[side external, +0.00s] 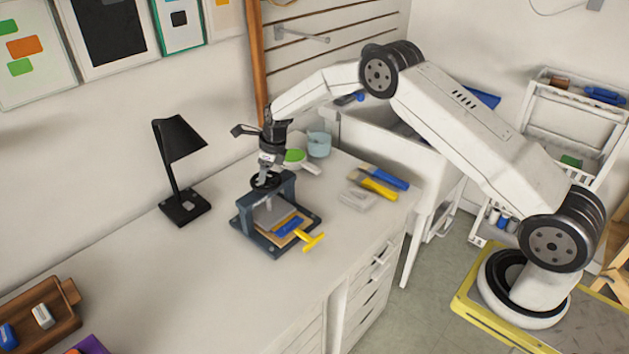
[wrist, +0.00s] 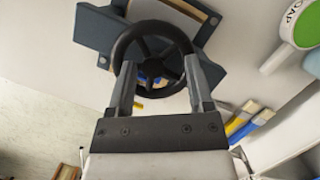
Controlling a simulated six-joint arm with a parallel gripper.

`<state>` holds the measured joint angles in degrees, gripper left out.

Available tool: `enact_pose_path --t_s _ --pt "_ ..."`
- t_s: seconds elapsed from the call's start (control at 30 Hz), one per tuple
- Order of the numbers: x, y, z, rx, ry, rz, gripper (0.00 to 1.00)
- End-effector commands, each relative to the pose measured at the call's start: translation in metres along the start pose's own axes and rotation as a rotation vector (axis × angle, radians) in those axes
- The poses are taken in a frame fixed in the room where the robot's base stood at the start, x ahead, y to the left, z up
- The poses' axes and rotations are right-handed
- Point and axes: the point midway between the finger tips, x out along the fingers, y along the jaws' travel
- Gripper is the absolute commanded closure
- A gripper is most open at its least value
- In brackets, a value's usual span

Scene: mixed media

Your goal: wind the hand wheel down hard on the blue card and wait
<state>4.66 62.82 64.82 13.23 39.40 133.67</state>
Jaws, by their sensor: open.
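The small press (side external: 280,212) stands on the white worktop, with a dark blue-grey frame. Its black hand wheel (side external: 265,181) is on top and also shows in the wrist view (wrist: 124,45). My gripper (side external: 267,163) is right above the wheel, pointing down. In the wrist view my gripper (wrist: 155,75) is open, its two fingers apart over the near part of the wheel rim; I cannot tell whether they touch it. The blue card (side external: 289,227) lies under the grey pressing plate (side external: 272,211), on a tan board. A yellow handled tool (side external: 313,241) sits at the board's front edge.
A black desk lamp (side external: 182,175) stands left of the press. A wooden tray (side external: 40,322) is at lower left.

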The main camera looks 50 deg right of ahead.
Motion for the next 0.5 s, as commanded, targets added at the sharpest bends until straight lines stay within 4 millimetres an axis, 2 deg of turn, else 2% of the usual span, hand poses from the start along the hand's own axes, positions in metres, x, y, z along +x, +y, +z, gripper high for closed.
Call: enact_pose_path --t_s 0.03,0.27,0.5 --pt "0.019 0.017 -0.014 -0.003 0.042 0.038 0.0" --pt "0.018 0.017 -0.013 -0.001 0.04 0.039 0.0" --pt "0.004 0.016 -0.009 -0.001 0.04 0.039 0.0"
